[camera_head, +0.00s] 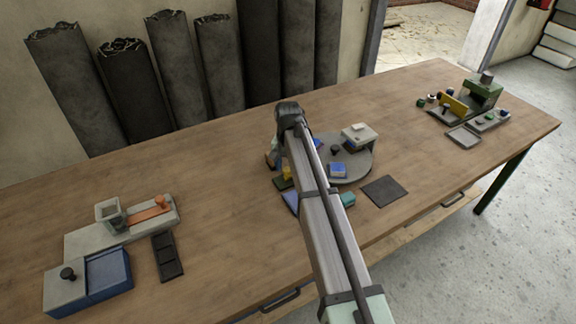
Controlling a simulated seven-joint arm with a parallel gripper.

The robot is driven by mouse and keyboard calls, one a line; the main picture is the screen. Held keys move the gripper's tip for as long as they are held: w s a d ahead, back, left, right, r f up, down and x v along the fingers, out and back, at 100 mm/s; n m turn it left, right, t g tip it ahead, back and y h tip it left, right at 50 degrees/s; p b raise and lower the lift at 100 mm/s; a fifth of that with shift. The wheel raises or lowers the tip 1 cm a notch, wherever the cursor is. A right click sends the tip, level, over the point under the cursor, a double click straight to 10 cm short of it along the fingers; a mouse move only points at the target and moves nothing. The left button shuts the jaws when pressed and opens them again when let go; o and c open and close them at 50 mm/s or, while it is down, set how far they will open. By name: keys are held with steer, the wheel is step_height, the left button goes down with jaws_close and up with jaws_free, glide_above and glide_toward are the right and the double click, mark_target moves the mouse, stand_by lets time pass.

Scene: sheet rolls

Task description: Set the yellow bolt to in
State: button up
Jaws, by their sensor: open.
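A small yellow part (287,173), possibly the yellow bolt, sits on a dark base (283,184) at the table's middle, left of my arm. My arm covers some of it, so its position, in or out, cannot be made out. A larger yellow piece (453,103) stands upright by the green device (483,91) at the far right. My gripper (272,160) points down behind my arm, close to the small yellow part. It is open. Its fingertips are mostly hidden, and I cannot tell whether they touch anything.
A grey round plate (356,170) carries a blue block (338,170) and a pale box (359,137). A dark mat (384,190) lies beside it. At left are an orange slide (150,213) and a blue box (108,272). Bare wood lies between these groups.

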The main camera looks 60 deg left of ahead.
mark_target(288, 169)
step_height(288, 169, up, 14)
stand_by(0.6)
steer(key=shift+f, duration=0.15)
stand_by(0.4)
